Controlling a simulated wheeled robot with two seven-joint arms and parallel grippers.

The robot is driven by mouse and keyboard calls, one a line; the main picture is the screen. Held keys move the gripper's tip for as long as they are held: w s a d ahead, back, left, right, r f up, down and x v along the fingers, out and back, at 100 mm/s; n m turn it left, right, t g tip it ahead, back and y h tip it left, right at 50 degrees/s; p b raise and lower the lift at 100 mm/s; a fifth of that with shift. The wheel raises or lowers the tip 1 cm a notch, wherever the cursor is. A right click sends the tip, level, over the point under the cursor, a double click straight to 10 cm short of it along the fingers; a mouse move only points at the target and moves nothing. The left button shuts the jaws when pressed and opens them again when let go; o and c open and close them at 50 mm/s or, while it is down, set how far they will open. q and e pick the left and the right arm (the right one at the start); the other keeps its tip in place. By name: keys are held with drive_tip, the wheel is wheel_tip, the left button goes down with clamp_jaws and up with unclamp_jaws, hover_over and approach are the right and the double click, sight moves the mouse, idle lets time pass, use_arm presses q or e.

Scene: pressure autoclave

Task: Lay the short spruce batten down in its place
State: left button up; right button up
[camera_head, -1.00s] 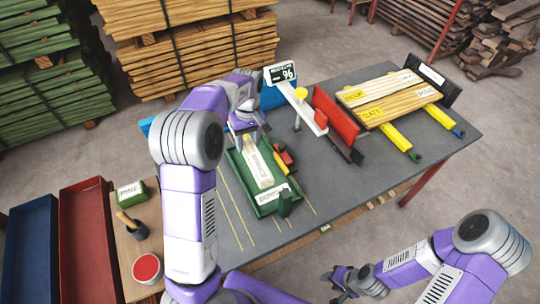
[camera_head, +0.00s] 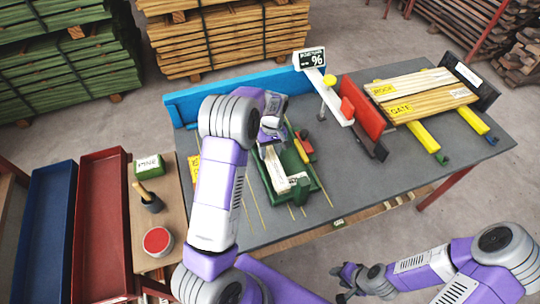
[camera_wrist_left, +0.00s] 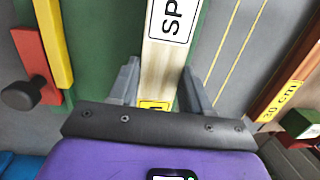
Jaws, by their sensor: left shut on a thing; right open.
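My left gripper (camera_head: 268,138) is shut on the pale spruce batten (camera_head: 272,165), near one end. In the left wrist view the batten (camera_wrist_left: 158,75) runs between both fingers (camera_wrist_left: 161,72), with a white label reading "SP" and a yellow tag. The batten lies over the green tray (camera_head: 315,187) in the head view; I cannot tell whether it touches the tray. The tray's green surface shows left of the batten in the wrist view (camera_wrist_left: 32,50). My right gripper (camera_head: 342,282) is open and empty at the lower right, off the table.
Red (camera_head: 307,147) and yellow pieces sit along the tray's right side. A scale arm with a display (camera_head: 309,58), a red upright board (camera_head: 362,107) and a rack of boards (camera_head: 425,92) stand to the right. A blue fence (camera_head: 222,97) borders the back. Table front right is clear.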

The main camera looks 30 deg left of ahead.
sight(272, 150)
use_arm(q)
drive_tip(key=shift+f, duration=1.25)
drive_tip(key=shift+f, duration=0.15)
drive_tip(key=o, duration=1.3)
drive_tip(key=shift+c, duration=0.2)
wheel_tip(272, 150, up, 12)
drive_tip(key=w+p, duration=0.1)
drive_tip(key=shift+w+p, duration=0.3)
drive_tip(key=shift+p, duration=0.1)
drive_tip(key=shift+a, duration=0.1)
